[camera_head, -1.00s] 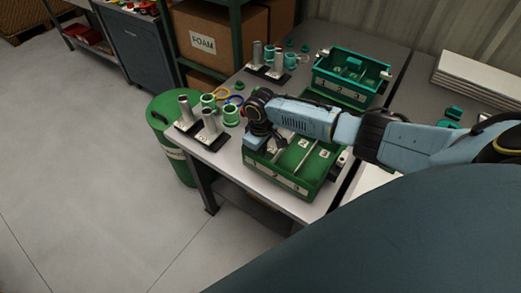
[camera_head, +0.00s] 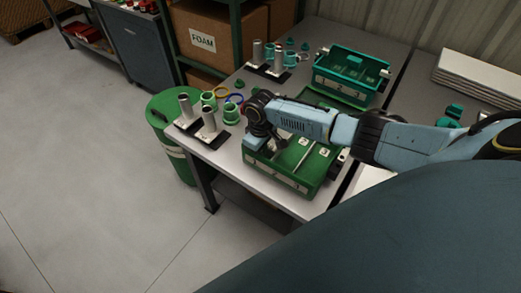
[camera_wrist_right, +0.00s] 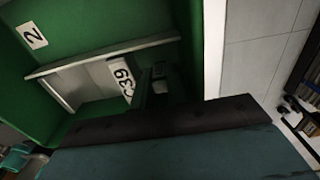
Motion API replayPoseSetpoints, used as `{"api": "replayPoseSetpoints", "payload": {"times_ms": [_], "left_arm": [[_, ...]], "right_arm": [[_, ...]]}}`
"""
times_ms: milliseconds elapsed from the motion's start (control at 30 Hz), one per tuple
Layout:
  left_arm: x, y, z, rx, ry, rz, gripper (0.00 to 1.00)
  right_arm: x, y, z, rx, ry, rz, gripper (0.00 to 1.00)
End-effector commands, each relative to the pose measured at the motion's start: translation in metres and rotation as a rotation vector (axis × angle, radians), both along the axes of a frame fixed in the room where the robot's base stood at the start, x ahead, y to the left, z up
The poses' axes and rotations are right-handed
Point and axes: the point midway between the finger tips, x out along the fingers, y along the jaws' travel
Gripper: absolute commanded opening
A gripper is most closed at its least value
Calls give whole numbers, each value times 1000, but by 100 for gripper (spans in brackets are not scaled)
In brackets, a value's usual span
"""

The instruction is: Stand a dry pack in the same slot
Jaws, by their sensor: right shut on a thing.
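A green divided crate (camera_head: 284,176) stands at the near end of the table, with numbered tags on its front and inside. My right gripper (camera_head: 268,143) points down into its left part, and its fingertips are mostly hidden by my wrist in the head view. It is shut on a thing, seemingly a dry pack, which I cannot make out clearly. In the right wrist view the green crate wall (camera_wrist_right: 90,22) carries a 2 tag. My left gripper is not in view.
Grey posts on black bases (camera_head: 209,118) and green rings (camera_head: 231,113) stand left of the crate. A teal bin (camera_head: 352,75) stands behind it. A green drum (camera_head: 170,110) is beside the table, and white boards (camera_head: 480,75) lie at the right.

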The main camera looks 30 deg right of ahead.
Motion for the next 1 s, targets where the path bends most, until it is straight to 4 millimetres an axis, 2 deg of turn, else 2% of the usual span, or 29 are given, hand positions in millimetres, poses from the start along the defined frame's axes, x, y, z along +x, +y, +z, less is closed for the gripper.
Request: {"api": "replayPoseSetpoints", "payload": {"times_ms": [267,300,500,900,1000], "left_arm": [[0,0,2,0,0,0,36],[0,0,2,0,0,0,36],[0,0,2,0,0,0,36],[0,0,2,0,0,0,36],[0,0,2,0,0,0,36]], "right_arm": [[0,0,-1,0,-1,1,0],[0,0,-1,0,0,1,18],[0,1,-1,0,0,1,41],[-2,4,-2,6,4,5,39],[-2,4,-2,6,4,5,44]]}}
